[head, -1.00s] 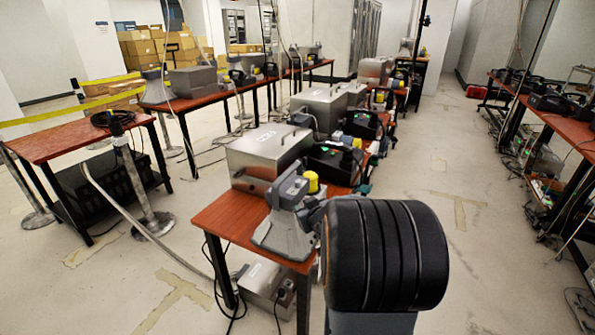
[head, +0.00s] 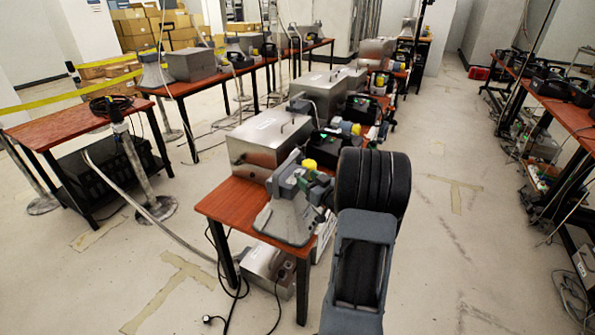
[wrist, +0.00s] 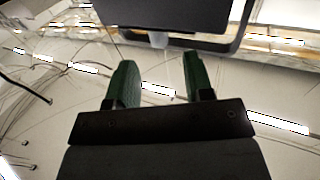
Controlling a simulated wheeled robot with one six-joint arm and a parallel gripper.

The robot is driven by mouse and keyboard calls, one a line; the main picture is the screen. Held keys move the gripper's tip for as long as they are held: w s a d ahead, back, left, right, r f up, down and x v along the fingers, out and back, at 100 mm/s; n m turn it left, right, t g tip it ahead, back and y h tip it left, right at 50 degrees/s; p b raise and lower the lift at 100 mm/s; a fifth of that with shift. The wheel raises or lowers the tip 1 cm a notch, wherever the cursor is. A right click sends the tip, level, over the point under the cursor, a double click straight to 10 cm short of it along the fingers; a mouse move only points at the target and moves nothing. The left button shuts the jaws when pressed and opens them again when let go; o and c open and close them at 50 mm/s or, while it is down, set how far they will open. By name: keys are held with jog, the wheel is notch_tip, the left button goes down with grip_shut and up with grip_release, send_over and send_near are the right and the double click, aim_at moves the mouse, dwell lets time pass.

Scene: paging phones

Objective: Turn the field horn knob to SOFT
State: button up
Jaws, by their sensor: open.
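A grey field horn (head: 285,218) stands at the near end of the red-topped table, its wide mouth facing the front. A yellow part (head: 309,163) sits on top of its body; I cannot tell whether it is the knob. No SOFT mark can be read. Green tips of my gripper show just right of the horn body in the head view, partly hidden by my arm. In the wrist view my gripper (wrist: 160,84) has its two green fingers apart with nothing between them. A dark boxy thing (wrist: 160,14) fills the top of that view; I cannot tell what it is.
A metal case (head: 262,148) stands behind the horn on the red table (head: 232,205). Black phones with green lights stand farther back. A side table (head: 62,130) is at the left. Cables hang by the table legs.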

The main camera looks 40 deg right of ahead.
aim_at(299, 172)
jog(key=shift+w+a, duration=0.15)
jog(key=shift+w, duration=2.85)
grip_shut()
